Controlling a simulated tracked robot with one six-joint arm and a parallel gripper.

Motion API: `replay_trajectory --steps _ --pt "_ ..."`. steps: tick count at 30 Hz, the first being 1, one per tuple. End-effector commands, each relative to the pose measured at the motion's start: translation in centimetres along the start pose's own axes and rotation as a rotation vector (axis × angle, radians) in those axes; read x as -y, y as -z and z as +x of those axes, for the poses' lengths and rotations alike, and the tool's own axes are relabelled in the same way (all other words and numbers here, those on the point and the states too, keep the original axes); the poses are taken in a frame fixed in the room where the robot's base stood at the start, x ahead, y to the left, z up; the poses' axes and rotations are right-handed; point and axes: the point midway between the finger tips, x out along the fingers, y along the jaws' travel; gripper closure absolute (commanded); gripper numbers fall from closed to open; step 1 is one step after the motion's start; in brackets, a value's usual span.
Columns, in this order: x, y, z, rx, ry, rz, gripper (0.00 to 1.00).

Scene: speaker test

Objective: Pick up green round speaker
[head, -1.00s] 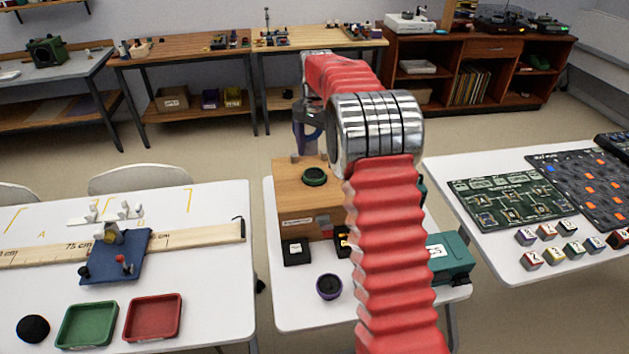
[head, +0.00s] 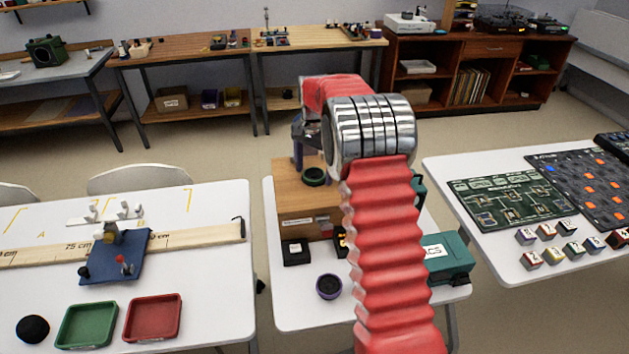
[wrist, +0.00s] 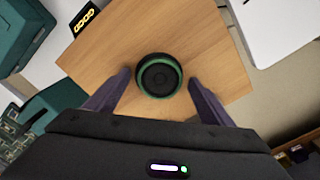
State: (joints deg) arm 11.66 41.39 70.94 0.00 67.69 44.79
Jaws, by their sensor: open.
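The green round speaker (head: 314,177) has a green rim and a dark cone. It lies on top of the wooden box (head: 295,204) on the middle table. In the wrist view the speaker (wrist: 159,75) sits just ahead of and between the two purple-grey fingers of my gripper (wrist: 158,92), which are spread apart and empty. A gap shows between each fingertip and the speaker. In the head view my gripper (head: 298,155) is partly hidden by my red arm, just above and behind the speaker.
A purple-rimmed round speaker (head: 329,287) and a black box (head: 296,252) stand at the front of the middle table. A teal case (head: 447,257) is at its right. The left table holds a green tray (head: 87,326) and a red tray (head: 153,317).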

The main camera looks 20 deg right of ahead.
Motion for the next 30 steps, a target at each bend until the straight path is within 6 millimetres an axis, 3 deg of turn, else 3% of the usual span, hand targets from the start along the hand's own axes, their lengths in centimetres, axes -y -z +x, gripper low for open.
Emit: replay_trajectory --steps 16,30 --pt "0.0 -0.03 0.1 0.0 0.0 -0.001 0.25" --pt "0.0 -0.04 0.12 0.001 -0.001 -0.001 0.58"
